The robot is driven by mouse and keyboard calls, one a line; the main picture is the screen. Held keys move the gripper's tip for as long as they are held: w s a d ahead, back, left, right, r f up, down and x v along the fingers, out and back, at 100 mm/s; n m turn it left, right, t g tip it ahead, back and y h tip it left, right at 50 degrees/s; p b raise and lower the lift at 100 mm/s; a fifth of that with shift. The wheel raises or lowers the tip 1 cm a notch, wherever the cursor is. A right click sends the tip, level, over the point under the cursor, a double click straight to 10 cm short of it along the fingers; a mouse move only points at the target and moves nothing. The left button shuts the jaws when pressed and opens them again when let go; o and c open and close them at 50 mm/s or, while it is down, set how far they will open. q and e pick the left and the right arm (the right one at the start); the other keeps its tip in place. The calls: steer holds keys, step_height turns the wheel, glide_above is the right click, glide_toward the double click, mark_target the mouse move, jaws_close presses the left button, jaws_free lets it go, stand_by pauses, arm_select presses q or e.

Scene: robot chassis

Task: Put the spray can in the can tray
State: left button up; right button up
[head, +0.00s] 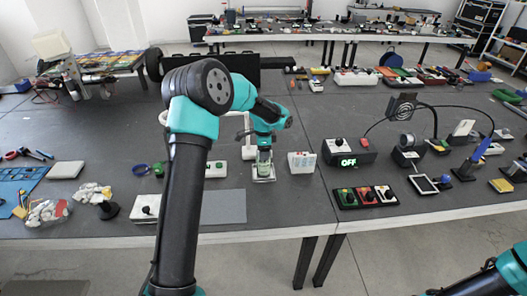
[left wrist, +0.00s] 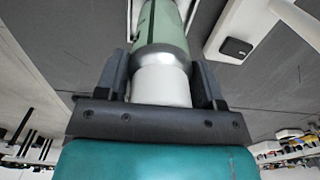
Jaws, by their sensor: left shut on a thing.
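The spray can (head: 264,170) is upright, with a pale green body. The left wrist view shows its green side (left wrist: 163,22), silver shoulder and white cap. My left gripper (head: 264,148) holds the can by its cap end from above. In the left wrist view, the two dark fingers of the left gripper (left wrist: 160,85) close on either side of the white cap. The can tray (head: 273,180), a small light frame, lies directly below the can's bottom end. I cannot tell whether the can touches the tray floor. My right gripper is out of view.
A white box with buttons (head: 302,161) stands just right of the can, and a white switch box (head: 216,169) to its left. A grey mat (head: 222,206) lies front left. A black "OFF" display box (head: 348,154) stands further right. The table front near the tray is clear.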

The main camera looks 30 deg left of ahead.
arm_select(q)
steer(key=shift+f, duration=0.25)
steer(key=o, duration=1.4)
steer(key=shift+c, duration=0.2)
steer(key=shift+r, duration=0.1)
step_height(320, 180, up, 12)
steer(key=shift+r, duration=0.1)
